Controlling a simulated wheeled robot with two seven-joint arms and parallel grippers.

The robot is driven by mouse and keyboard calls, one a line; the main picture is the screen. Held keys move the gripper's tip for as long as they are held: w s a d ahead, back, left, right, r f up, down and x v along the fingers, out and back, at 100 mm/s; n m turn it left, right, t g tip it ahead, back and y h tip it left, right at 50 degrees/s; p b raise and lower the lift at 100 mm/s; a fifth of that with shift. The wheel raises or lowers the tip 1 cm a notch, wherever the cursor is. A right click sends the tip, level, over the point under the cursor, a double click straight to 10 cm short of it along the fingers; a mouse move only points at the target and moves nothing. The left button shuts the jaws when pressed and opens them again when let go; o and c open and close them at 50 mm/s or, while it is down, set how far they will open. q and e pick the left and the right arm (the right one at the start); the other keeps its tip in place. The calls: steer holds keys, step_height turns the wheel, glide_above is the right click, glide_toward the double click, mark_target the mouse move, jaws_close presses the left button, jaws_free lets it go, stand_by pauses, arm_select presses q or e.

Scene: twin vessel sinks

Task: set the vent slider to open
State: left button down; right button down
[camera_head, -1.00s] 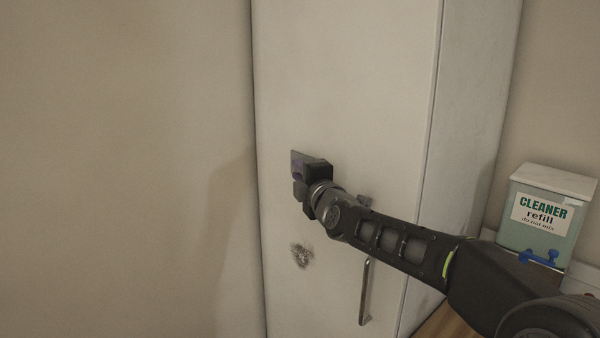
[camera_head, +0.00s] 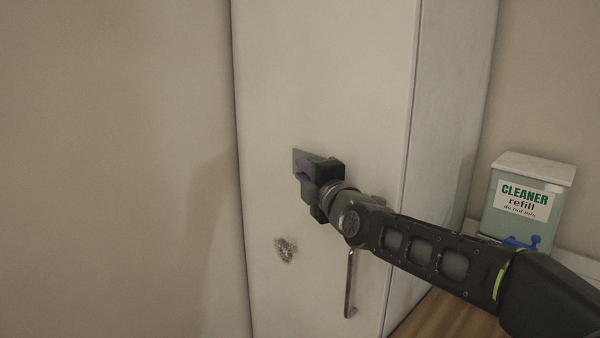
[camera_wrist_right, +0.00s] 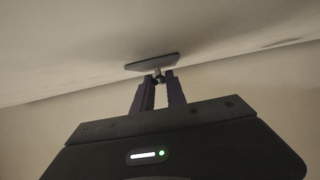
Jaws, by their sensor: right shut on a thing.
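The vent slider shows as a small flat grey plate (camera_head: 300,155) on the front of a tall pale cabinet (camera_head: 330,80). In the right wrist view the plate (camera_wrist_right: 150,63) lies against the cabinet face, with a small dark knob (camera_wrist_right: 157,76) under it. My right gripper (camera_head: 304,174) is at the plate, its purple-dark fingers around the knob. In the right wrist view the fingers (camera_wrist_right: 157,88) are close together at the knob. The gripper body hides the plate's right part. No open or closed marking is readable. My left gripper is not in view.
A metal bar handle (camera_head: 349,285) and a dark smudge (camera_head: 285,250) are lower on the cabinet front. A cleaner refill box (camera_head: 525,205) with a blue tap stands at right, near a wooden surface (camera_head: 450,318). A bare wall fills the left.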

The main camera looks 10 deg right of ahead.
steer(key=c, duration=1.4)
jaws_free()
steer(key=shift+d, duration=0.1)
steer(key=shift+o, duration=0.2)
steer(key=shift+s, duration=0.15)
steer(key=s+d, duration=0.1)
steer(key=s, duration=0.6)
steer(key=shift+s+d, duration=0.2)
steer(key=shift+s, duration=0.05)
